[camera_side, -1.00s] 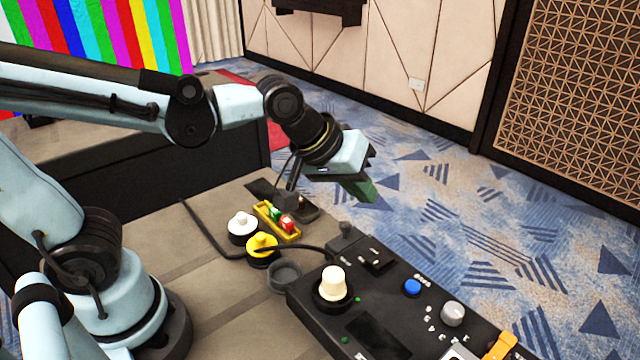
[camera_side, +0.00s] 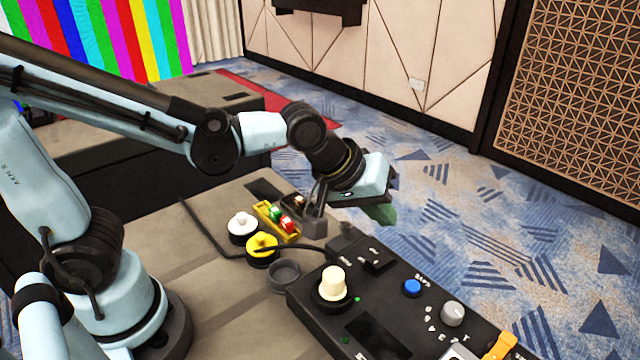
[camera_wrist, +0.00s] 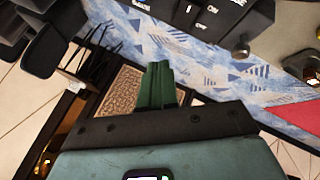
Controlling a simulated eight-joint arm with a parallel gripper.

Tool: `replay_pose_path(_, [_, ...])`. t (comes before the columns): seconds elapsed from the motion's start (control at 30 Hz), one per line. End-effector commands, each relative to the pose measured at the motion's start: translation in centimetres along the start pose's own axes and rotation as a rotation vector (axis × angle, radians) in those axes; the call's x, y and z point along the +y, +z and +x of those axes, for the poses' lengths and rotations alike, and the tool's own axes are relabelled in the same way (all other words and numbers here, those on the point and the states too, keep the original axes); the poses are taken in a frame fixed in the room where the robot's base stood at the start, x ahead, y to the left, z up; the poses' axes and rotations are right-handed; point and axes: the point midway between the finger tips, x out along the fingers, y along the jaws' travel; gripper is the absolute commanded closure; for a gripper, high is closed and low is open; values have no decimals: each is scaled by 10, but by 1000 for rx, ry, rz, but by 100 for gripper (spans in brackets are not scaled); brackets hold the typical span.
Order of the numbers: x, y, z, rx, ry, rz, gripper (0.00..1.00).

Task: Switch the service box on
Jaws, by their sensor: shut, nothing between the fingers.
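A small yellow box (camera_side: 265,222) with a green button (camera_side: 275,212) and a red button (camera_side: 288,222) lies on the table. A black console (camera_side: 310,301) with a cream knob (camera_side: 333,284), a blue button (camera_side: 412,288) and a black switch (camera_side: 376,260) stands at the front right. I cannot tell from labels which of the two is the service box. My gripper (camera_side: 385,215) is shut and empty, with green fingers. It is in the air beyond the console, right of the yellow box. The wrist view shows the closed fingers (camera_wrist: 158,83) above the carpet.
A white round button (camera_side: 242,223), a yellow one (camera_side: 262,246) and a grey cup (camera_side: 284,272) stand left of the console. A grey knob (camera_side: 452,313) and an orange handle (camera_side: 500,345) are on its right. A dark cable (camera_side: 200,230) crosses the table.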

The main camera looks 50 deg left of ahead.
Motion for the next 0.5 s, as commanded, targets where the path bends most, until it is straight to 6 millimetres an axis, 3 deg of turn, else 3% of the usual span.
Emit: replay_pose_path(0.5, [-27, 27, 38, 0, 0, 1, 100])
